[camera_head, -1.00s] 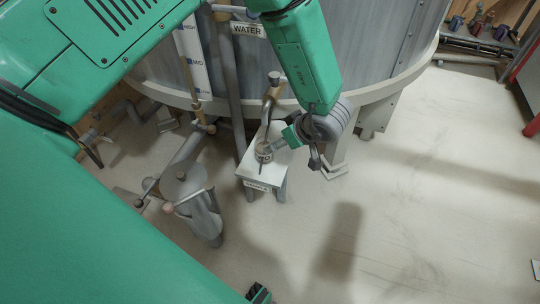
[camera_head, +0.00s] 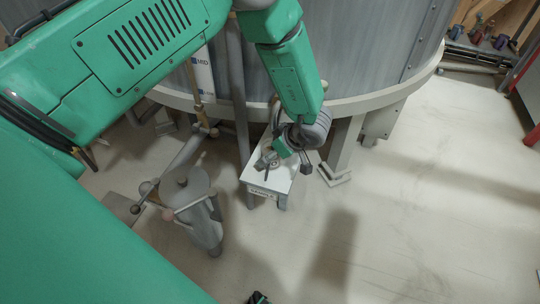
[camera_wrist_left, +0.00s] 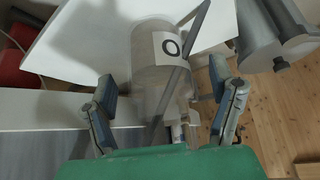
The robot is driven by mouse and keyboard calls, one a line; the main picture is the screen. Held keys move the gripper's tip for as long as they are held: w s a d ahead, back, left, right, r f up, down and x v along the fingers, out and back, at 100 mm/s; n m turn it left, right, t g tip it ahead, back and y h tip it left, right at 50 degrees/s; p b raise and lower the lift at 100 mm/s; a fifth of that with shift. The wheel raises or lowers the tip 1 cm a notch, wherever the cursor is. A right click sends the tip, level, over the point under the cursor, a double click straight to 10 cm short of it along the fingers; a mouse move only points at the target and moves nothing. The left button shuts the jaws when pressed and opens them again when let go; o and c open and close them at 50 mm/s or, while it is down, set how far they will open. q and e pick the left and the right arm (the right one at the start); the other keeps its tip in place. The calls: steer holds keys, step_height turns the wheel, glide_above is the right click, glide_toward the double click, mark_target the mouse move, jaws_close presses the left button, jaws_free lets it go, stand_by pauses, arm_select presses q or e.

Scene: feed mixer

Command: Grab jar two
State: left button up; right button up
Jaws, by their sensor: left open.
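My left gripper (camera_wrist_left: 163,82) is open in the left wrist view, one finger on each side. A pale translucent jar (camera_wrist_left: 150,42) shows between and beyond the fingertips, with a white label (camera_wrist_left: 172,47) bearing a dark round character that I cannot read for certain. A grey bar crosses in front of the jar. No grip on the jar shows. In the head view the left gripper (camera_head: 270,162) is over a small white stool (camera_head: 282,183); the jar there is mostly hidden by it.
A large grey tank (camera_head: 370,50) with a pale rim stands behind the stool. A grey pipe fitting (camera_head: 190,195) stands to its left. Open pale floor (camera_head: 430,210) lies to the right. A red object (camera_wrist_left: 20,65) shows at left in the wrist view.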

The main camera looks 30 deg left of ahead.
arm_select(q)
steer(key=x, duration=0.3)
steer(key=shift+d+b, duration=0.1)
steer(key=shift+b, duration=0.3)
steer(key=shift+w+d+f, duration=0.1)
steer(key=shift+f, duration=0.1)
steer(key=shift+d+r, duration=0.2)
steer(key=shift+d, duration=0.2)
steer(key=shift+a, duration=0.2)
steer(key=c, duration=1)
steer(key=shift+a+f, duration=0.15)
steer(key=shift+a, duration=0.15)
steer(key=c, duration=0.5)
steer(key=shift+d, duration=0.15)
